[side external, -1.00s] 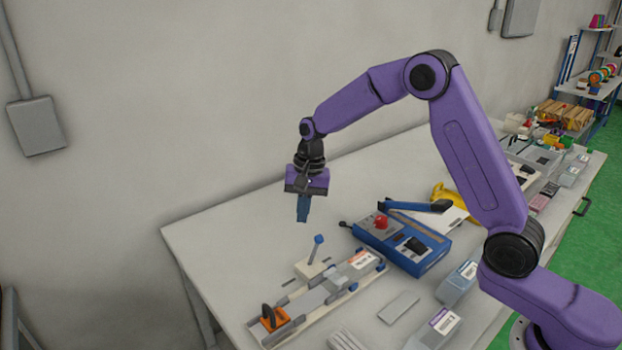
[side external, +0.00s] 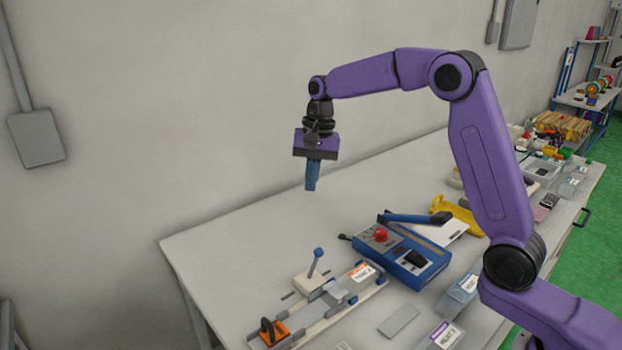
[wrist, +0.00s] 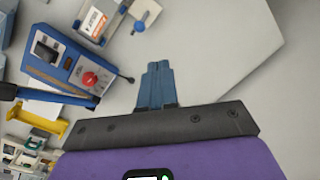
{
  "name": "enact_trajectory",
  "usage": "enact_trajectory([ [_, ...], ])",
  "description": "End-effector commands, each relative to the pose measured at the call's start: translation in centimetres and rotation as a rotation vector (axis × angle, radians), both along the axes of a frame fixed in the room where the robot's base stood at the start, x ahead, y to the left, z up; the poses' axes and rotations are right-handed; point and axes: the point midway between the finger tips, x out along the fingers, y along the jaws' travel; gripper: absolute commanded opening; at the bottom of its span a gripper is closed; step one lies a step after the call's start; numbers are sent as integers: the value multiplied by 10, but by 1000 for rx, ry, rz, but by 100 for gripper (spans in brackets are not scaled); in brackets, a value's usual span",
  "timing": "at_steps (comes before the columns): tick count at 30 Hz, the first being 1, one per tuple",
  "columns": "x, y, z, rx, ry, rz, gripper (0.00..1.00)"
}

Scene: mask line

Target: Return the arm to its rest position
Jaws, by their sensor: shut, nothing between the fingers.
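My gripper (side external: 312,186) hangs in the air above the back part of the grey table (side external: 215,245), pointing down. Its blue fingers are closed together with nothing between them. In the wrist view the shut fingers (wrist: 157,68) point over bare tabletop. My purple arm is raised and bent at the elbow, clear of the objects on the table.
A blue control box (side external: 400,255) with a red knob and a blue lever stands mid-table. In front of it is a rail fixture (side external: 325,305) with a blue-tipped lever and an orange block. Labelled boxes (side external: 458,297) stand at right. The table's left part is clear.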

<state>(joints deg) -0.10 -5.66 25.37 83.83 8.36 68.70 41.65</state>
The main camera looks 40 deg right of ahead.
Motion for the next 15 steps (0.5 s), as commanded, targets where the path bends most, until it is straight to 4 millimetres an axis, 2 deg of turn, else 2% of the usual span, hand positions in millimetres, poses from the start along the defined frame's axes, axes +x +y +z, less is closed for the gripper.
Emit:
enact_trajectory([
  [5, -3, 3, 0, -1, -2, 16, 0],
  [8, -12, 10, 2, -6, -5, 71, 0],
  [11, -30, 22, 3, -15, -11, 168, 0],
  [15, -64, 38, 4, -31, -22, 338, 0],
])
